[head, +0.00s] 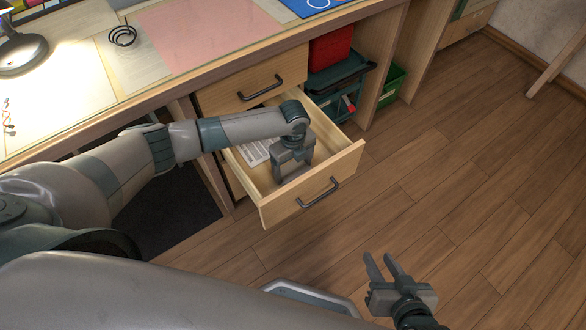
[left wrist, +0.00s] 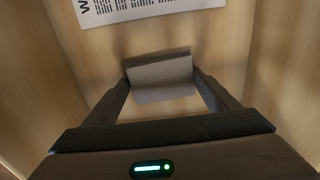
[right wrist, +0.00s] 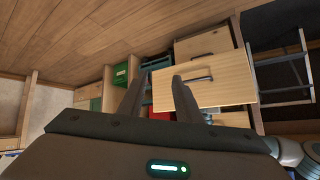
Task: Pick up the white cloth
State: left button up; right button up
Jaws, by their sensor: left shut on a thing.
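The cloth (left wrist: 160,78) shows in the left wrist view as a small folded piece, pale grey in the shade. It spans the space between the two fingers of my left gripper (head: 291,172), which is shut on it. That gripper points down inside the open drawer (head: 312,205). In the head view I cannot make out the cloth apart from the gripper. My right gripper (head: 379,262) is open and empty, out in front of the drawer above the floor; its spread fingers also show in the right wrist view (right wrist: 158,84).
A printed sheet (head: 257,152) lies in the drawer beside the left gripper. A shut drawer (head: 245,90) and the desk top (head: 120,65) are above. A red box (head: 330,48) and green bin (head: 392,86) stand on the right. Floor (head: 470,160) is clear.

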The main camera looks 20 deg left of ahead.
aim_at(293, 171)
pick_arm(q)
jog(key=shift+r, duration=0.25)
pick_arm(e)
jog(key=shift+s+d, duration=0.1)
pick_arm(q)
notch_tip(293, 171, up, 7)
jog(key=p, duration=0.7)
jog(key=shift+r+p, duration=0.1)
jog(key=shift+p, duration=0.3)
pick_arm(e)
jog(key=s+d+f+g+h, duration=0.25)
jog(key=s+d+g, duration=0.35)
jog(key=d, duration=0.3)
pick_arm(q)
jog(key=shift+r+p, duration=1.15)
jog(key=shift+p, duration=0.1)
pick_arm(e)
notch_tip(293, 171, down, 8)
jog(key=h, duration=0.1)
jog(key=shift+w, duration=0.4)
